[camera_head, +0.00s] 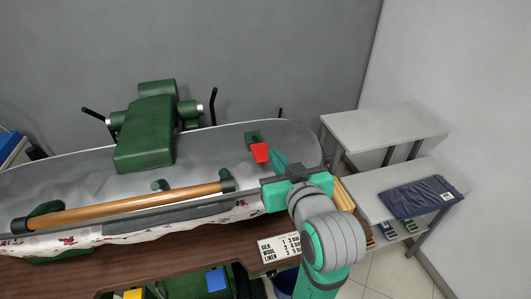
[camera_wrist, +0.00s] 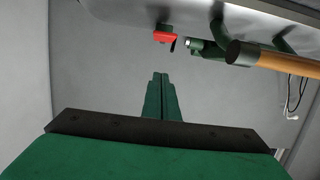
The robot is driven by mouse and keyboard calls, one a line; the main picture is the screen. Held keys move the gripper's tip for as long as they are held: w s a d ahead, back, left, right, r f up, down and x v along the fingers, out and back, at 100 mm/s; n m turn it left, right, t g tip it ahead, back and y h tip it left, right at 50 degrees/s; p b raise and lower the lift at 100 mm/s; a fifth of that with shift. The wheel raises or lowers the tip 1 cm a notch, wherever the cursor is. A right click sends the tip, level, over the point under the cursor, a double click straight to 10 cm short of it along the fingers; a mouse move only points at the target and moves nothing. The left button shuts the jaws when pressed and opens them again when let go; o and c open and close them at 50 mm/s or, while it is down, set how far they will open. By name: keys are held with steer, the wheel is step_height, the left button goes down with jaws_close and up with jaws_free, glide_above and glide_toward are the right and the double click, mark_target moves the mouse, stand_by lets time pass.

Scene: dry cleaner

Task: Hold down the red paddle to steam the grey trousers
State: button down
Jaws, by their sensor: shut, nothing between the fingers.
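The red paddle (camera_head: 260,152) sticks out from a small green mount at the right part of the press. It also shows in the wrist view (camera_wrist: 165,37), beyond my fingertips. My gripper (camera_head: 279,160) is shut and empty, its tips just right of the paddle in the head view. In the wrist view a small gap shows between the fingertips (camera_wrist: 160,76) and the paddle; I cannot tell its depth. A darker grey strip of cloth (camera_head: 165,213) lies along the press's front, below the wooden handle. I cannot tell whether it is the grey trousers.
The wooden handle (camera_head: 130,206) runs along the press's front, and a green housing (camera_head: 145,135) stands behind. A card listing silk, wool and linen (camera_head: 279,247) lies on the brown worktop (camera_head: 215,250). A folded navy garment (camera_head: 418,196) lies on the white table at right.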

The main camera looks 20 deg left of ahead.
stand_by(0.3)
glide_above(265, 159)
step_height(265, 159, down, 2)
steer(key=shift+a+f, duration=0.1)
steer(key=shift+f, duration=0.05)
step_height(265, 159, down, 3)
steer(key=shift+f, duration=0.5)
